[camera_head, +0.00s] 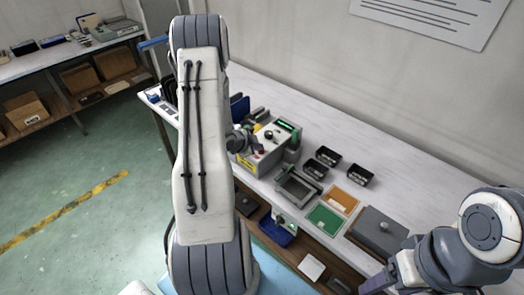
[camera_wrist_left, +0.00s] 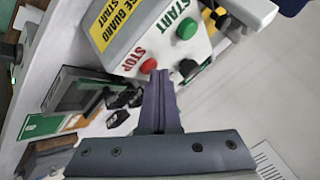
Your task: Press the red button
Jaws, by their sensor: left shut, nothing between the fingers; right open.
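The control box (camera_head: 250,162) stands on the bench. In the left wrist view its sloped face (camera_wrist_left: 165,45) carries STOP and START labels. The red button (camera_wrist_left: 148,66) sits beside the STOP label, and a green button (camera_wrist_left: 186,28) is beside START. My left gripper (camera_wrist_left: 160,74) is shut and empty, its tips just below and right of the red button in the picture; I cannot tell whether they touch it. In the head view my left arm hides most of that gripper. My right gripper (camera_head: 376,284) is open at the lower right, partly cut off by the frame, away from the box.
A dark knob (camera_wrist_left: 189,68) is close to the left fingertips.

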